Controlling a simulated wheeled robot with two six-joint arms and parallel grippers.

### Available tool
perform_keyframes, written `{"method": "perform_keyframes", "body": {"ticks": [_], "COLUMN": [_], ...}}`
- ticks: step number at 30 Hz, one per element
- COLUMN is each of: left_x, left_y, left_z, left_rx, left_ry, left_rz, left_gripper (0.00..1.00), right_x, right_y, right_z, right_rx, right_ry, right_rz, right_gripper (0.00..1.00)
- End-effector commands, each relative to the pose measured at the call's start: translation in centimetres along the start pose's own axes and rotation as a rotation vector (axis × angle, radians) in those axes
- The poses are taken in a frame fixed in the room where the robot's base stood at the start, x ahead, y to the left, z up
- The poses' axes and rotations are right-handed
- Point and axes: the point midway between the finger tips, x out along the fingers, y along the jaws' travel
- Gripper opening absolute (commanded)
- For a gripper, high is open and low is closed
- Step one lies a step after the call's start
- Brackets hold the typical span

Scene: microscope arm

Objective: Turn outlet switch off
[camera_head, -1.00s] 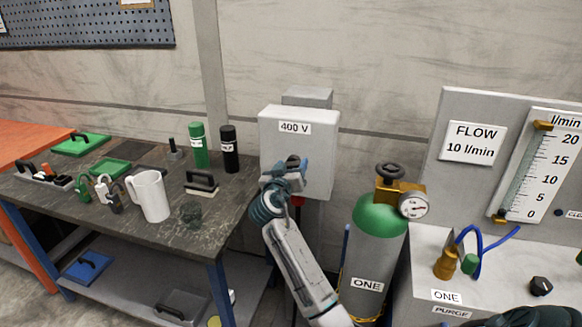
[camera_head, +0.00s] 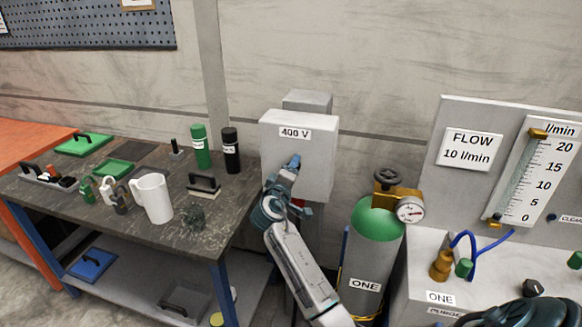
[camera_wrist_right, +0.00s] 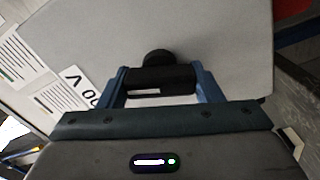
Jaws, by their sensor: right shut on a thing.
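The outlet box (camera_head: 312,150) is a light grey wall box labelled 400 V. Its switch is a black knob with a bar handle (camera_wrist_right: 160,80) on the front face, seen in the right wrist view. My right gripper (camera_wrist_right: 161,86) has one blue finger on each end of the handle and is shut on it. In the head view my right gripper (camera_head: 287,186) is at the lower front of the box, tilted, and hides the switch. My left gripper is not in view.
Left of the box is a dark-topped workbench (camera_head: 110,200) with a white jug (camera_head: 152,199), green and black bottles and handled blocks. To the right stand a green-topped gas cylinder (camera_head: 375,222) and a flow panel (camera_head: 480,130).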

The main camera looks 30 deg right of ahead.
Motion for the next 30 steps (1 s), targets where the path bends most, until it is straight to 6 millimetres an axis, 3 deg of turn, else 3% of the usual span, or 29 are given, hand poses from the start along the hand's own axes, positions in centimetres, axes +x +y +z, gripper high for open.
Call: {"method": "perform_keyframes", "body": {"ticks": [13, 30], "left_x": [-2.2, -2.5], "left_y": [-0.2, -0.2], "left_z": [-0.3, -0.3], "left_rx": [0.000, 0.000], "left_ry": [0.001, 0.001], "left_rz": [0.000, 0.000], "left_gripper": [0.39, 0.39], "right_x": [0.0, 0.0], "right_y": [-0.1, -0.2], "right_z": [0.0, 0.1], "right_rx": [-0.292, -0.369], "right_ry": [0.001, 0.000], "right_rz": [-0.003, -0.002], "right_gripper": [0.36, 0.36]}}
